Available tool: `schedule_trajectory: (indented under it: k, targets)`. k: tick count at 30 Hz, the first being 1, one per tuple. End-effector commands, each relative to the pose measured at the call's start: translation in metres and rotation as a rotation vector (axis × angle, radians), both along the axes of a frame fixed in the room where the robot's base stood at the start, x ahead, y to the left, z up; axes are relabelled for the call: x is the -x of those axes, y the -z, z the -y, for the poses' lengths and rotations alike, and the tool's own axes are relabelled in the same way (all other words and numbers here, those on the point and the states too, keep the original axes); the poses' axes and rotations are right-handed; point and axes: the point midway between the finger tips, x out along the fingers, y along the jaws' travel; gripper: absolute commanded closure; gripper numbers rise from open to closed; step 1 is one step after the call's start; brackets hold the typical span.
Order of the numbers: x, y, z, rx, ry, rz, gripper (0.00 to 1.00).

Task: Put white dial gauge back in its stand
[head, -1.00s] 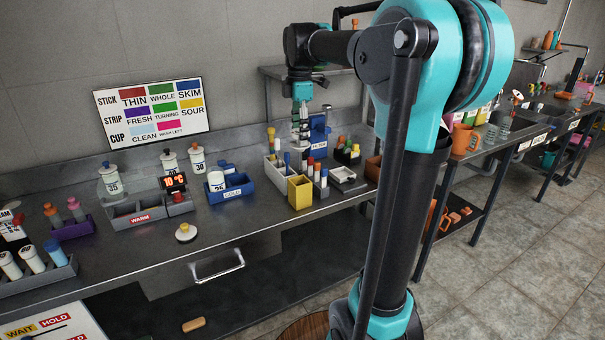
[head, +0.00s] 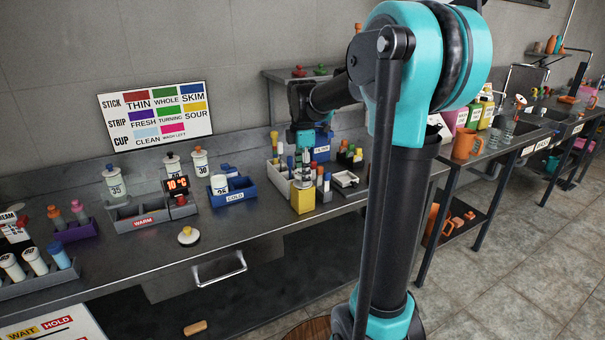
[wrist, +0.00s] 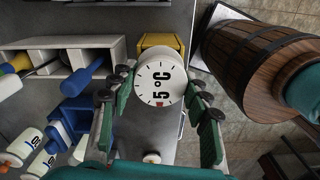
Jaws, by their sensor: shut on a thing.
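The white dial gauge (wrist: 160,78), a round face with tick marks and "5 °C", is between the fingers of my gripper (wrist: 159,95), which is shut on it. A yellow box (wrist: 161,40) shows just beyond the gauge in the wrist view, partly covered by it. In the head view, my gripper (head: 303,168) points down right over the yellow box (head: 303,199) on the bench.
A white holder (wrist: 60,62) with coloured sticks stands left of the gripper in the wrist view, with a blue tray (wrist: 72,125) nearby. The bench front (head: 150,255) has free room around a small white-yellow disc (head: 188,236).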

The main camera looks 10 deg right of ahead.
Motion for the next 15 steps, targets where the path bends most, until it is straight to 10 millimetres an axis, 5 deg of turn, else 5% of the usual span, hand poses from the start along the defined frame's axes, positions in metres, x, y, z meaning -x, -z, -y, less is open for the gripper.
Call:
schedule_trajectory:
  k: [6,7,11,15]
  targets:
    - [-0.0001,0.0027,0.0000,0.000,0.000,0.000,0.86]
    - [-0.0001,0.0023,0.0000,0.000,0.000,0.000,0.49]
    - [-0.0001,0.0021,0.0000,0.000,0.000,0.000,0.33]
    - [-0.0001,0.0021,0.0000,0.000,0.000,0.000,0.32]
